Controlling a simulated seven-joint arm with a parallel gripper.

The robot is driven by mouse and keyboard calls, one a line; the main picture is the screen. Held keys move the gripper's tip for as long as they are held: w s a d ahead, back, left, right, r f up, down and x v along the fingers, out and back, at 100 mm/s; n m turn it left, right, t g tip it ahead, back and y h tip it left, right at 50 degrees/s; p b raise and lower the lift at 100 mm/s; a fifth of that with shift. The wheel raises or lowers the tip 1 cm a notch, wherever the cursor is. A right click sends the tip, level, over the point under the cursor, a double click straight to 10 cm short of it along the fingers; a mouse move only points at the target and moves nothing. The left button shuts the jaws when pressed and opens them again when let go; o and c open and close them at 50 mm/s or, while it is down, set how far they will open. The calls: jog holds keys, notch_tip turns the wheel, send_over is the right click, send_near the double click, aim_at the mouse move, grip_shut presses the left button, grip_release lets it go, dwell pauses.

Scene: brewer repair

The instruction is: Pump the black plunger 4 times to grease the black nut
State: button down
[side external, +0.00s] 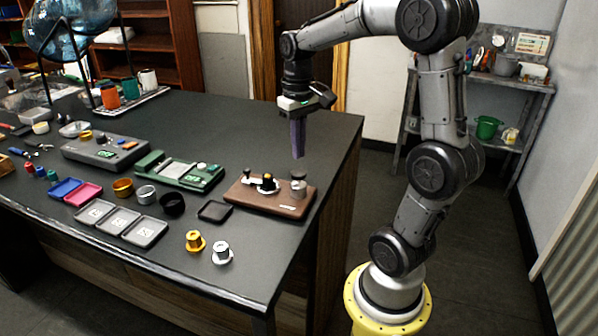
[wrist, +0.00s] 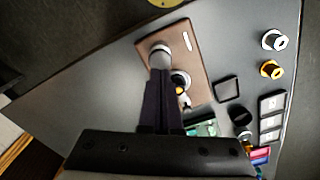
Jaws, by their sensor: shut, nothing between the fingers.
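A brown wooden board (side external: 262,202) lies near the right edge of the dark table and also shows in the wrist view (wrist: 200,62). At its right end stands a silver cylinder with a dark cap, seemingly the black plunger (side external: 298,175). In the wrist view, the silver cylinder (wrist: 163,50) is beside my fingertips, its base partly hidden by them. A black part, seemingly the nut (side external: 267,179), sits on a pale round base mid-board. My gripper (side external: 298,157) is shut and empty, pointing down just above the dark cap, apparently apart from it. Its fingers also show in the wrist view (wrist: 164,74).
A green device (side external: 180,172) and a grey device (side external: 105,152) lie left of the board. A small black tray (side external: 215,211) is beside the board. Gold (side external: 195,241) and white (side external: 222,253) flanged parts stand in front. The table behind the board is clear.

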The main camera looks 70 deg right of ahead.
aim_at(298, 173)
jog(key=shift+r, duration=0.1)
notch_tip(298, 173, up, 6)
jog(key=shift+f, duration=0.1)
dwell(0.8)
dwell(0.8)
jog(key=s+a+r+n+t, duration=0.1)
jog(key=s+a+n, duration=0.1)
jog(key=a, duration=0.4)
jog(key=s+a+r+n+t, duration=0.1)
jog(key=s+a+n+t, duration=0.15)
jog(key=a, duration=0.35)
jog(key=s+a+f+n+t, duration=0.1)
jog(key=s+a+f+t, duration=0.1)
jog(key=s+a+f, duration=0.2)
jog(key=shift+s+a+f, duration=0.25)
jog(key=shift+s+f, duration=0.05)
jog(key=shift+f, duration=1.05)
